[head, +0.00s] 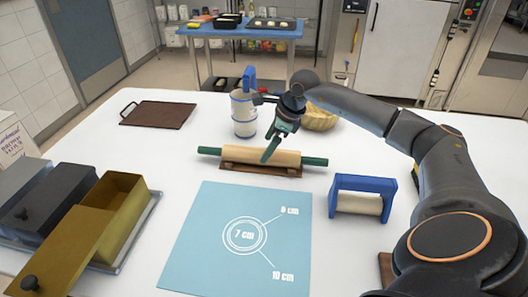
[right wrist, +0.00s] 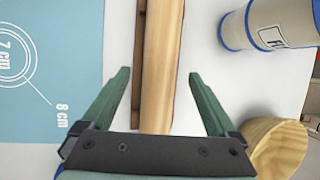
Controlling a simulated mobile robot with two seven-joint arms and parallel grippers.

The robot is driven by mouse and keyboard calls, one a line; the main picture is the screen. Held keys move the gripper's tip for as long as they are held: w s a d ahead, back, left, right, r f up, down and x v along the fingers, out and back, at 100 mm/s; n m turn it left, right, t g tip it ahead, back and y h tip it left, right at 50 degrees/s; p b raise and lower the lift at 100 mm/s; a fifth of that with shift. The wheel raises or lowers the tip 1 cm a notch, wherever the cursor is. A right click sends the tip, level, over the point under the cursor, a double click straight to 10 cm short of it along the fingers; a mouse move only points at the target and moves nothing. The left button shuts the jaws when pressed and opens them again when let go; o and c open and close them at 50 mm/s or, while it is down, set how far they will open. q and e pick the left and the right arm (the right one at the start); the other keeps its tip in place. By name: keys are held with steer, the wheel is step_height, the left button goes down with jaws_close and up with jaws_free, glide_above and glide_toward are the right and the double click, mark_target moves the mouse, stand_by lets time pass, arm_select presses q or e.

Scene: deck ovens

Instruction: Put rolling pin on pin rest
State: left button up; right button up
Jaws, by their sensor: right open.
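The rolling pin (head: 240,154), pale wood with dark green handles, lies level across the brown wooden pin rest (head: 258,170) behind the blue mat. In the right wrist view the pin (right wrist: 163,60) runs upright through the picture, with a strip of the rest (right wrist: 139,65) along its left side. My right gripper (head: 270,152) is over the middle of the pin. Its green fingers (right wrist: 160,74) are spread, one on each side of the pin, with gaps to it. My left gripper is not in view.
A white and blue canister (head: 243,114) and a wooden bowl (head: 320,119) stand behind the pin. A blue-framed roller (head: 362,184) stands to the right. Loaf tins (head: 120,190) stand at left; a brown board (head: 158,114) lies at back left. The blue mat (head: 215,215) is bare.

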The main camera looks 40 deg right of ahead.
steer(key=v, duration=0.8)
stand_by(1.2)
